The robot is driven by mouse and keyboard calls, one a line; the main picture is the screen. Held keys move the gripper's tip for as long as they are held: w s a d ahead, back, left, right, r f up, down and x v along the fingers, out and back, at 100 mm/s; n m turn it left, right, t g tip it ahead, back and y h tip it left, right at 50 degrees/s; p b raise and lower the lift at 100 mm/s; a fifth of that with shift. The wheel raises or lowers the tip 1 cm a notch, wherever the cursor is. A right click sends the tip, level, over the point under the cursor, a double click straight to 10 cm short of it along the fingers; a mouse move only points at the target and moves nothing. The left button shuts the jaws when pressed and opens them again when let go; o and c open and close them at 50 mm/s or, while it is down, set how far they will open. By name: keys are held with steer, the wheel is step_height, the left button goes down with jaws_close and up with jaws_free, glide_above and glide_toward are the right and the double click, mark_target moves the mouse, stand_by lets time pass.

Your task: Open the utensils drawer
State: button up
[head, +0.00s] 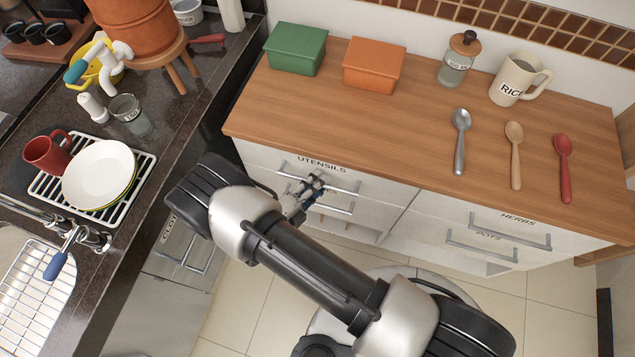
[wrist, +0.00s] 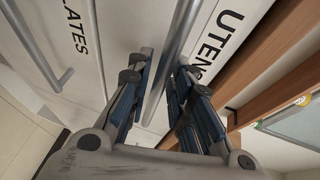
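The white utensils drawer (head: 255,160) is the top left drawer of the cabinet under the wooden counter and looks shut. Its metal bar handle (head: 342,188) also shows in the wrist view (wrist: 180,40). My gripper (head: 318,180) is at this handle. In the wrist view my gripper (wrist: 163,68) has its two fingers apart, with the bar running through the gap between them. I cannot tell whether either finger touches the bar. The "UTENSILS" label shows only in part in the wrist view.
The plates drawer handle (wrist: 38,50) lies close below. On the right are the herbs handle (head: 530,242) and pots handle (head: 480,250). Spoons, boxes, a jar and a rice mug (head: 510,85) stand or lie on the counter (head: 400,125). A dark sink counter (head: 170,150) is close on the left.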

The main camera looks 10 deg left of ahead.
steer(key=shift+w+d, duration=0.15)
steer(key=shift+w, duration=0.05)
jaws_close()
stand_by(0.6)
